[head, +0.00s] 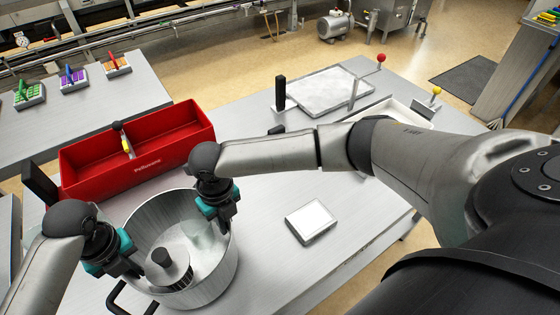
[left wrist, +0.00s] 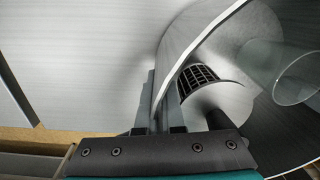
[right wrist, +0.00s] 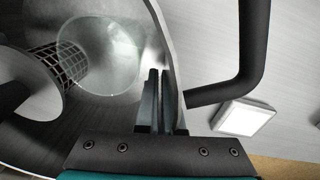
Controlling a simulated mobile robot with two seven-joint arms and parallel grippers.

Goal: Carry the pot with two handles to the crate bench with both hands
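The large steel pot (head: 228,272) is at the lower left of the head view, over the steel table. One black handle (head: 122,298) shows at its front left, and another black handle (right wrist: 258,45) shows in the right wrist view. A cylinder with a dark knob (head: 170,268) and a clear glass vessel (right wrist: 100,55) are inside the pot. My left gripper (head: 133,268) is at the left rim, its fingers closed around the thin wall. My right gripper (head: 226,218) is at the far right rim, its fingers close together at the wall. Whether the pot's base touches the table is hidden.
A red divided crate (head: 190,132) stands right behind the pot. A white square pad (head: 311,221) lies to its right. A tray (head: 325,90) and lever-like posts are farther back. Another bench (head: 105,95) with coloured holders is at the upper left.

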